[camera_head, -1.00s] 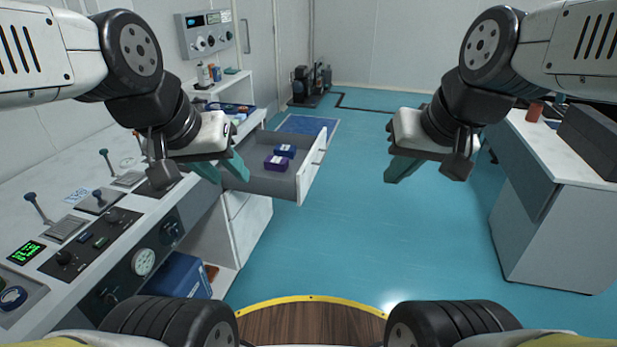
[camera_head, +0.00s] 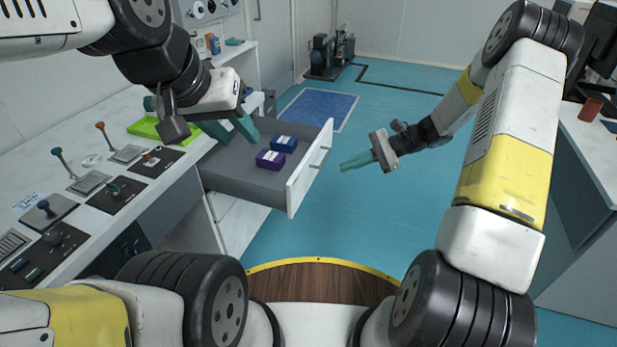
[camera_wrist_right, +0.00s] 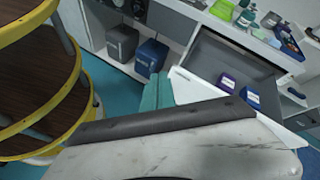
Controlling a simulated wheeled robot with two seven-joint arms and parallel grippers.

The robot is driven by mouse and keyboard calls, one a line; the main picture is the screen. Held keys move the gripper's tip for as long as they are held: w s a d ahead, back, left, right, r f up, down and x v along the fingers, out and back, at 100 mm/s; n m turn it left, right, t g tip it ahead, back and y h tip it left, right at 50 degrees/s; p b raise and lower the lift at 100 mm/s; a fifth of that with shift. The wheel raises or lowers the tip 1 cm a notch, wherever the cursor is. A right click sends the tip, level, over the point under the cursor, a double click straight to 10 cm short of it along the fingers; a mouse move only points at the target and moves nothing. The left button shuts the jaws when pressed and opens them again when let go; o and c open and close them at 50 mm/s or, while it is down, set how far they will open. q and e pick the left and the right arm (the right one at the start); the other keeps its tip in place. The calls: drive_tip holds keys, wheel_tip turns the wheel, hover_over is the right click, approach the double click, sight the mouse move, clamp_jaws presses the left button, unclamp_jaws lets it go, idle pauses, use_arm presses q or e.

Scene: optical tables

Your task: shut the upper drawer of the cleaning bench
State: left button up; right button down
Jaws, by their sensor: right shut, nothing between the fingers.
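The upper drawer (camera_head: 230,185) of the cleaning bench (camera_head: 190,215) stands open, pulled out to the right. Its white front panel (camera_head: 309,170) carries bar handles on the outer face. A blue box (camera_head: 284,144) and a purple box (camera_head: 270,159) lie inside. My right gripper (camera_head: 343,166) is shut and empty, a little right of the front panel, pointing at it and seemingly apart from it. In the right wrist view the teal fingers (camera_wrist_right: 157,93) point toward the near end of the front panel (camera_wrist_right: 195,88). My left gripper (camera_head: 232,132) is open and empty above the drawer's rear part.
The bench top holds levers, control panels and a green tray (camera_head: 160,129). A blue floor mat (camera_head: 318,110) lies beyond the drawer. A second bench (camera_head: 590,140) stands at the right. The floor right of the drawer is clear.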

drive_tip(key=w+f+m+t+y, duration=0.3)
drive_tip(key=f+m+t+y, duration=0.5)
drive_tip(key=f, duration=1.2)
drive_tip(key=m+g+h, duration=0.2)
drive_tip(key=h, duration=0.1)
approach(298, 194)
drive_tip(key=x, duration=0.7)
drive_tip(key=shift+s+r, duration=0.2)
drive_tip(key=shift+r, duration=0.05)
